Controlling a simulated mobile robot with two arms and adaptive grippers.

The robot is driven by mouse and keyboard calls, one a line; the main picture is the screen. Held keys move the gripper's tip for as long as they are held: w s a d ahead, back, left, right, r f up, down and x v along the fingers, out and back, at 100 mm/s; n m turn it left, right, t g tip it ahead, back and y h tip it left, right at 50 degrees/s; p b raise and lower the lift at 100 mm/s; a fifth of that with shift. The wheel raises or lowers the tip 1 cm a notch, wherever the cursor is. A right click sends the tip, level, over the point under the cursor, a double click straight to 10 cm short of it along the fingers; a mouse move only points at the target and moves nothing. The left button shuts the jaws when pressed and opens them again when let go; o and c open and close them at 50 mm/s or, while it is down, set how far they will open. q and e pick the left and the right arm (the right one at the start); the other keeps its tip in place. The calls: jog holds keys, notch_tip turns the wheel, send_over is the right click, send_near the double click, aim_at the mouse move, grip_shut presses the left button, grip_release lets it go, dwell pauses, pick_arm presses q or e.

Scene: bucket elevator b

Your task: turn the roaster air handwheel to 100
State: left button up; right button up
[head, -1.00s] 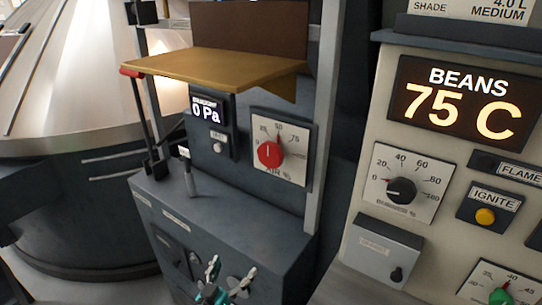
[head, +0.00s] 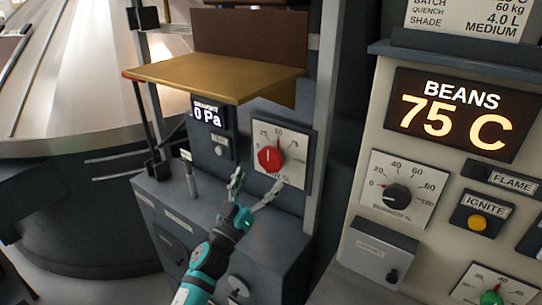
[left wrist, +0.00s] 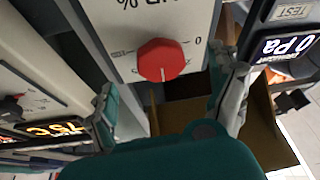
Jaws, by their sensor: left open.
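The roaster air handwheel is a red round knob (head: 270,159) on a white dial plate (head: 293,141) marked AIR % in the head view. It also shows, seen close, in the left wrist view (left wrist: 161,60), where its white pointer line lies on the side facing my gripper and a 0 mark sits to its right. My left gripper (head: 254,190) is open and empty, just below the knob and apart from it. In the left wrist view its two fingers (left wrist: 168,95) stand either side below the knob. My right gripper is not in view.
A brass shelf (head: 215,75) juts out above the dial. A draught display reading 0 Pa (head: 210,114) and an upright lever (head: 189,174) are left of it. A metal post (head: 323,120) stands close right. The burner panel (head: 437,226) is further right.

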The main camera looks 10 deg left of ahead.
aim_at(269, 165)
pick_arm(q)
jog(key=p+x, duration=0.1)
jog(key=x, duration=0.6)
jog(key=shift+w, duration=0.1)
jog(key=c, duration=1.2)
